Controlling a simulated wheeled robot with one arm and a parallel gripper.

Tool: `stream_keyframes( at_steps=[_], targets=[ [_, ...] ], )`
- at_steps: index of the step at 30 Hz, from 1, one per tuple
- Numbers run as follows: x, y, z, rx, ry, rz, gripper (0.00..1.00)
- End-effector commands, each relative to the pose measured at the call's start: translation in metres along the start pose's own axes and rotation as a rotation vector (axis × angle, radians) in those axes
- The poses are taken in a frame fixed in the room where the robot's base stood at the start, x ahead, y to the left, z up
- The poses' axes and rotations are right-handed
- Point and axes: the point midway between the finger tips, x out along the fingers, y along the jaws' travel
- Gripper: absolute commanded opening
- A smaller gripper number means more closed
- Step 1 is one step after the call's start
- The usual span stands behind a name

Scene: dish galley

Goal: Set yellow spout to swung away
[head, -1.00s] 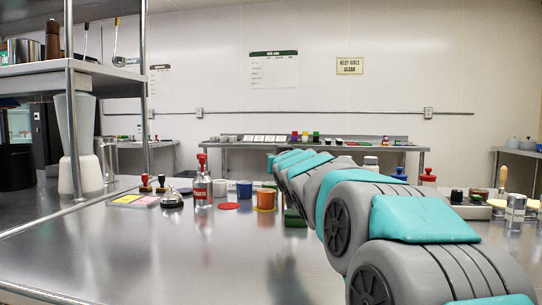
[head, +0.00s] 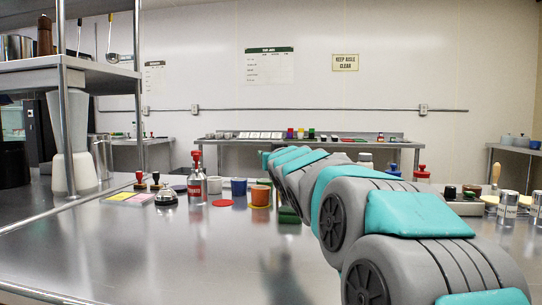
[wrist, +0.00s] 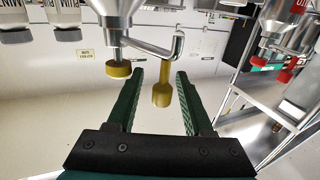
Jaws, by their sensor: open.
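My gripper (wrist: 160,76) is open, with a dark green finger on each side of the yellow spout in the picture. I see a gap on both sides; how deep the spout lies between the fingers is unclear. In the head view my arm hides the gripper, and I do not see the spout.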

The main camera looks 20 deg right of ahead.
Motion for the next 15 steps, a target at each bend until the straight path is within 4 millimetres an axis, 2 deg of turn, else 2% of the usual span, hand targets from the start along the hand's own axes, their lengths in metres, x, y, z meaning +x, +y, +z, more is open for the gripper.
stream_keyframes(
  at_steps=[8,15],
  targets=[
    [-0.013,0.000,0.001,0.000,-0.001,0.000,0.51],
    [-0.043,0.000,-0.001,0.001,0.002,0.000,0.51]
  ],
)
